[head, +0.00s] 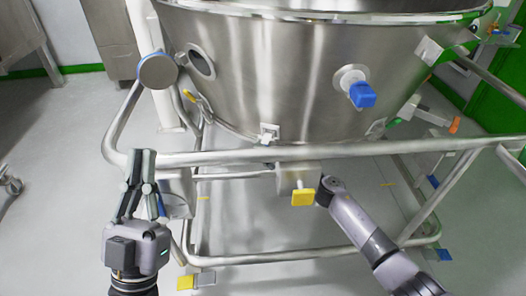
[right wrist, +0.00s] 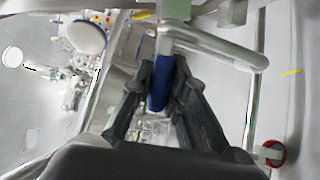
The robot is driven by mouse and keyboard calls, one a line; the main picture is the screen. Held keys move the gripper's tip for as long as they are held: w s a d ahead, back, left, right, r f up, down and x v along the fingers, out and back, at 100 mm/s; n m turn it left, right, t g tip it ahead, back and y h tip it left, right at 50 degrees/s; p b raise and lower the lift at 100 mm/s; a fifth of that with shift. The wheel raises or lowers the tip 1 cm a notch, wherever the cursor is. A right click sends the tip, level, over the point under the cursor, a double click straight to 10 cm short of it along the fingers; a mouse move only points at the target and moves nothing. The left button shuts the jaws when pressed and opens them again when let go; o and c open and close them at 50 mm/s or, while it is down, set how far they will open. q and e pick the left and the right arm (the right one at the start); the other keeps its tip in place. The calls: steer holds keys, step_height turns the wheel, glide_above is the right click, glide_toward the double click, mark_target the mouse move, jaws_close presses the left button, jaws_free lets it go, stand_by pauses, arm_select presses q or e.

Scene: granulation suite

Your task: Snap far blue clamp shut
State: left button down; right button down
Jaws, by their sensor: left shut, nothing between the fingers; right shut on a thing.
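In the right wrist view my right gripper (right wrist: 162,75) is shut on a blue handle (right wrist: 158,88), just below a bent metal tube. This may be the far blue clamp, but I cannot tell which blue part it is in the head view. There the right arm enters from the lower right and its fingers are hidden. My left gripper (head: 143,157) is shut and empty, pointing up beside the frame's left side. A blue handle (head: 362,95) sits on the steel bowl (head: 270,70). Another blue part (head: 433,181) is on the frame's right side.
A tubular steel frame (head: 230,158) surrounds the bowl's base, with its rail between my arms. A valve with a yellow handle (head: 303,198) hangs under the bowl. A yellow pedal (head: 185,282) is low at left and a blue pedal (head: 445,254) low at right.

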steer(key=c, duration=1.8)
jaws_free()
steer(key=shift+c, duration=0.2)
steer(key=shift+d, duration=0.1)
steer(key=v, duration=1.2)
